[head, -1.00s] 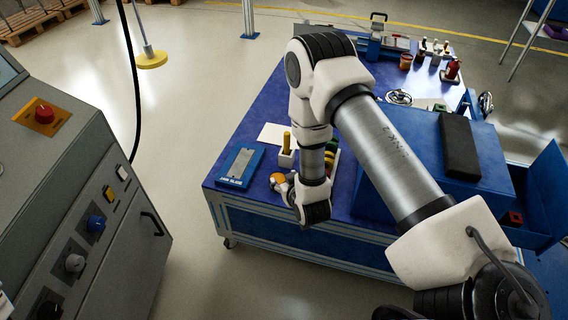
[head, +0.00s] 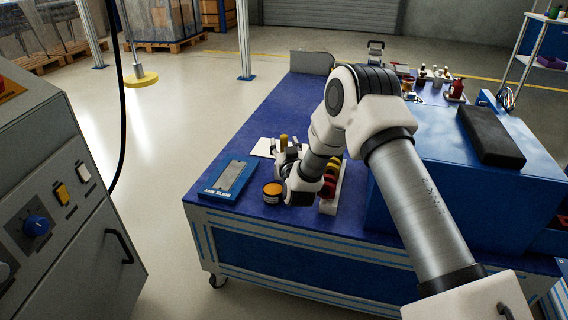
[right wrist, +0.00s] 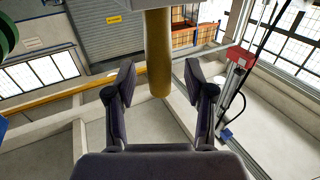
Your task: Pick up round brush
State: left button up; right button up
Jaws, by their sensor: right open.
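The round brush seems to be the upright yellow handle (head: 284,141) on the blue workbench; its lower part is hidden by my gripper. In the right wrist view the yellow handle (right wrist: 158,45) comes down from the top edge, in line with the gap between the fingers. My right gripper (head: 284,155) is at the handle, level and low over the bench. In the right wrist view my right gripper (right wrist: 159,82) is open, one finger on each side of the gap. I cannot tell if either finger touches the handle. My left gripper is not in view.
The blue workbench (head: 236,137) carries a blue tray (head: 231,177), an orange-lidded jar (head: 272,192) close to my gripper, and a white rack (head: 328,205) with coloured rolls to its right. A large blue box (head: 470,205) stands at right. A grey control cabinet (head: 85,215) stands at left.

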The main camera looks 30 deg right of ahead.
jog(key=shift+w+d+f, duration=0.15)
jog(key=shift+w+d, duration=0.15)
jog(key=shift+w, duration=0.3)
grip_shut()
